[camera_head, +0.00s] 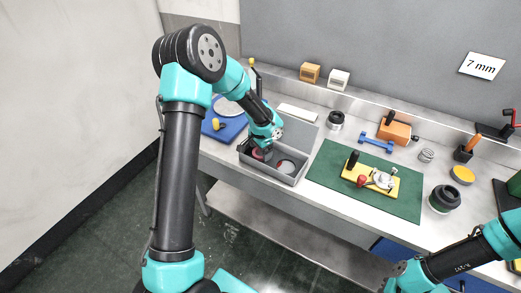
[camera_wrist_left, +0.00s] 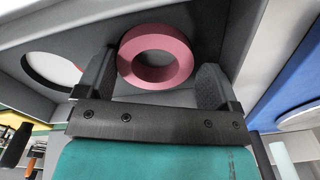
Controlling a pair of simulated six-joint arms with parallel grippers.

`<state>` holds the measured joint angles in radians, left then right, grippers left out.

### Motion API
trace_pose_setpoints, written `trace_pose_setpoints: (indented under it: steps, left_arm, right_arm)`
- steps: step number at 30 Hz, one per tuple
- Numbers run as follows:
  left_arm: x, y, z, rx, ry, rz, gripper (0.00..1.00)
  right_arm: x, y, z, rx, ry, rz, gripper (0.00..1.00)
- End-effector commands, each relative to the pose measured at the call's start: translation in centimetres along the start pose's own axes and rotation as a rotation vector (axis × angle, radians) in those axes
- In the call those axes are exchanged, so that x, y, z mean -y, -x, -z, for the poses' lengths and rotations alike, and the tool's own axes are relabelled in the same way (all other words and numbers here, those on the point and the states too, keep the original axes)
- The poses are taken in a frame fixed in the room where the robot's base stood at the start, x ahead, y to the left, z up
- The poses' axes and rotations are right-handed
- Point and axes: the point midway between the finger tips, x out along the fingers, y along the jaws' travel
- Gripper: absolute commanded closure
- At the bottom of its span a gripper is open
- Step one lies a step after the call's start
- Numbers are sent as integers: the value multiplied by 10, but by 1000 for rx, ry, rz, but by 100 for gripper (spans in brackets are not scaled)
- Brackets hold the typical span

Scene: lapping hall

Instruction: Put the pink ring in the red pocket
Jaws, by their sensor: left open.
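The pink ring (camera_wrist_left: 156,77) lies in one compartment of a grey box (camera_head: 259,174), with dark surface showing through its hole. In the head view it is a small reddish patch (camera_head: 258,154), partly covered by my left gripper (camera_head: 263,148). In the left wrist view, that gripper (camera_wrist_left: 157,62) is open, with one finger on each side of the ring; I cannot tell whether they touch it. I cannot make out a red pocket for certain. A pale disc (camera_head: 286,166) lies in the box's other compartment. My right gripper (camera_head: 390,281) is at the bottom edge, its fingers unclear.
A green mat (camera_head: 330,168) with a yellow fixture (camera_head: 371,181) is right of the box. A blue mat (camera_head: 222,129) is left of it. A black stepped part (camera_head: 444,198), a blue dumbbell-shaped part (camera_head: 376,143) and an orange block (camera_head: 394,131) stand further right.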

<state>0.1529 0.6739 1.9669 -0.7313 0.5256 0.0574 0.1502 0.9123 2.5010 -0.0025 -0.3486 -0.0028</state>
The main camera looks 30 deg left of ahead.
Motion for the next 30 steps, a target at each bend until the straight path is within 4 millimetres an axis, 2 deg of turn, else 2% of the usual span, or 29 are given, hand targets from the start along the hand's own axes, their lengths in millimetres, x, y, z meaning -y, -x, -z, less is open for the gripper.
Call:
trace_pose_setpoints:
  steps: [1, 8, 22, 27, 30]
  left_arm:
    - [-11, -19, -8, 31, -3, -27, 1]
    - [-11, -3, -7, 31, -4, -26, 1]
    - [-8, 86, -1, 24, -8, -17, 1]
    - [-7, 109, -1, 24, -8, -17, 1]
    - [-7, 115, -1, 26, -9, -17, 1]
  right_arm:
    - [0, 0, 0, 0, 0, 0, 100]
    - [0, 0, 0, 0, 0, 0, 100]
    - [0, 0, 0, 0, 0, 0, 100]
    - [0, 0, 0, 0, 0, 0, 100]
    - [0, 0, 0, 0, 0, 0, 100]
